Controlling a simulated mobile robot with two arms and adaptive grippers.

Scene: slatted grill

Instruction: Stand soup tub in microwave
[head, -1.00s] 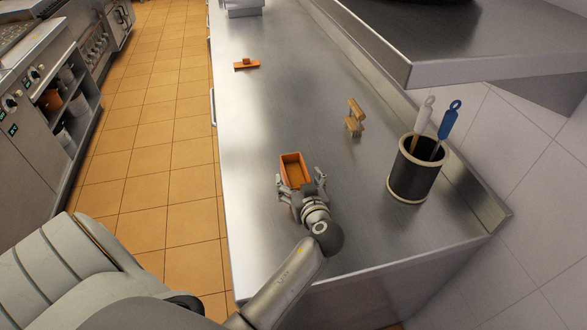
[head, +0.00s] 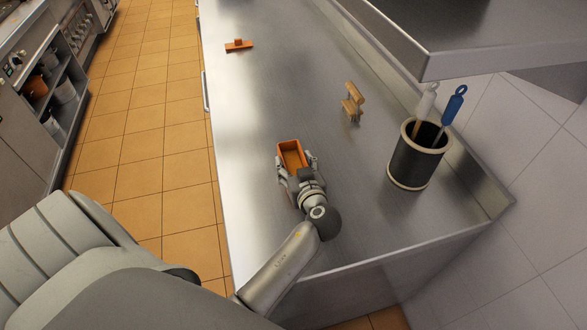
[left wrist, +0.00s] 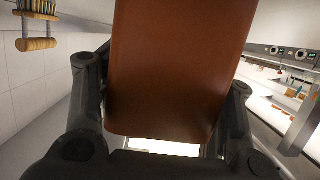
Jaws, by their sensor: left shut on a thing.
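The soup tub (head: 292,153) looks like an open orange rectangular box, over the steel counter in the head view. My left gripper (head: 297,164) has a finger on each side of its near end and is shut on it. In the left wrist view the tub's brown-orange wall (left wrist: 175,65) fills the middle, between the two dark fingers of the left gripper (left wrist: 163,80). I cannot tell whether the tub touches the counter. No microwave shows in these views, and my right gripper is out of view.
A black holder (head: 416,158) with white- and blue-handled tools stands at the right of the counter (head: 265,95). A small wooden object (head: 352,103) and an orange-brown piece (head: 239,45) lie further back. A steel shelf (head: 460,25) overhangs the back right.

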